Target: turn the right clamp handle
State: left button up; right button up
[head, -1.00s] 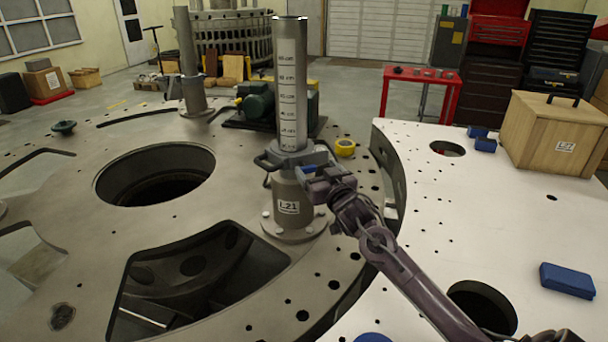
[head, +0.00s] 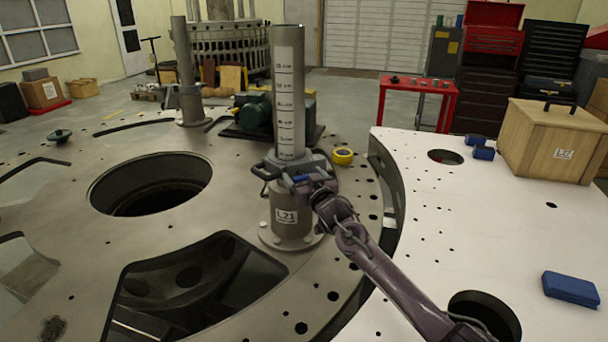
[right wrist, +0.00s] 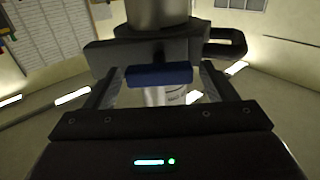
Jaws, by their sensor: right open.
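A grey clamp (head: 305,164) sits around the upright scaled metal column (head: 288,100), above the base labelled L21 (head: 286,216). A dark loop handle (head: 262,171) sticks out at the clamp's left; a dark loop (right wrist: 228,46) also shows in the right wrist view. A blue bar (right wrist: 160,75) lies in front of the clamp body. My right gripper (right wrist: 155,82) is open at the clamp's near right side, its fingers on either side of the blue bar. I cannot tell whether they touch it. My left gripper is not in view.
The round turret plate (head: 200,230) has a large round hole and a wide cutout. A yellow tape roll (head: 342,156) lies right of the column. The white plate (head: 440,220) at right bears a wooden crate (head: 550,145) and a blue block (head: 570,288).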

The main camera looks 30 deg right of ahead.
jog(key=shift+w, duration=0.1)
jog(key=shift+c, duration=0.5)
jog(key=c, duration=0.9)
jog(key=shift+n, duration=0.3)
jog(key=n+b, duration=0.1)
jog(key=n, duration=0.2)
jog(key=shift+a+f+n+b, duration=0.15)
jog(key=shift+n+b, duration=0.15)
jog(key=shift+b, duration=0.05)
jog(key=n+b, duration=0.2)
jog(key=n, duration=0.2)
jog(key=shift+a+f+n, duration=0.1)
jog(key=shift+a+n, duration=0.05)
jog(key=shift+n, duration=0.15)
jog(key=n+b, duration=0.1)
jog(key=n, duration=0.1)
jog(key=n+b, duration=0.1)
jog(key=n, duration=0.2)
jog(key=shift+w+f+b, duration=0.1)
jog(key=shift+f+b, duration=0.1)
jog(key=shift+b, duration=0.15)
jog(key=shift+a+n+b, duration=0.1)
jog(key=shift+n+b, duration=0.85)
jog(key=shift+n, duration=1.05)
